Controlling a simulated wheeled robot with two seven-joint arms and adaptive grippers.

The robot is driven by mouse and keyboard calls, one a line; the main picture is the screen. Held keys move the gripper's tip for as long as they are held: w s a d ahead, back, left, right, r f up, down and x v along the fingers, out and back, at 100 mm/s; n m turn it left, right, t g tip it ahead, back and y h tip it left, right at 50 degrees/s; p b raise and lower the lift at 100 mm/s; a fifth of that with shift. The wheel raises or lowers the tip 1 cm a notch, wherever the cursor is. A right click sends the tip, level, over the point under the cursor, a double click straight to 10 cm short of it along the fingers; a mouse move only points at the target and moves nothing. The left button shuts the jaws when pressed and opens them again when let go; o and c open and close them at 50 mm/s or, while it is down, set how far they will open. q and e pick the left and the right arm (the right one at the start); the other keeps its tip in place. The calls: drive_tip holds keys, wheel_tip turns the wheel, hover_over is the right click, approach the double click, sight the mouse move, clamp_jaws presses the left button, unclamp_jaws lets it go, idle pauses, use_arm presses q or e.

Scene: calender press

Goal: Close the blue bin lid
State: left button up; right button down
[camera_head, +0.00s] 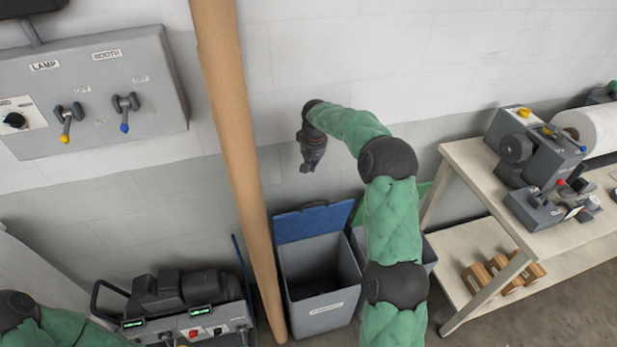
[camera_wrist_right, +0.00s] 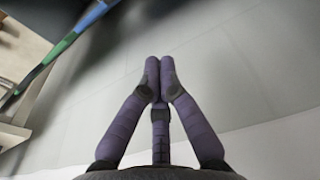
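The blue lid (camera_head: 312,222) stands open, tilted up at the back of a grey bin (camera_head: 325,312) with a white label. The open bin's dark inside shows. My right gripper (camera_head: 311,163) is above the lid, near the wall and apart from the lid. In the right wrist view my right gripper (camera_wrist_right: 160,68) has its purple fingers brought together at the tips, with nothing visible between them. A blue edge (camera_wrist_right: 92,16) shows at that view's upper left. My left arm enters at the head view's lower left; its gripper is not seen.
A second grey bin (camera_head: 430,254) with a green lid (camera_head: 423,192) is partly hidden by my right arm. A brown post (camera_head: 235,130) stands left of the blue-lidded bin. A workbench (camera_head: 470,160) with machines is right; a grey machine (camera_head: 190,300) sits lower left.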

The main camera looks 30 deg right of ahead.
wheel_tip(320, 180, down, 11)
drive_tip(key=s+b, duration=0.2)
drive_tip(key=b, duration=0.2)
drive_tip(key=shift+s+a, duration=0.25)
drive_tip(key=shift+a, duration=0.05)
drive_tip(key=shift+f, duration=0.15)
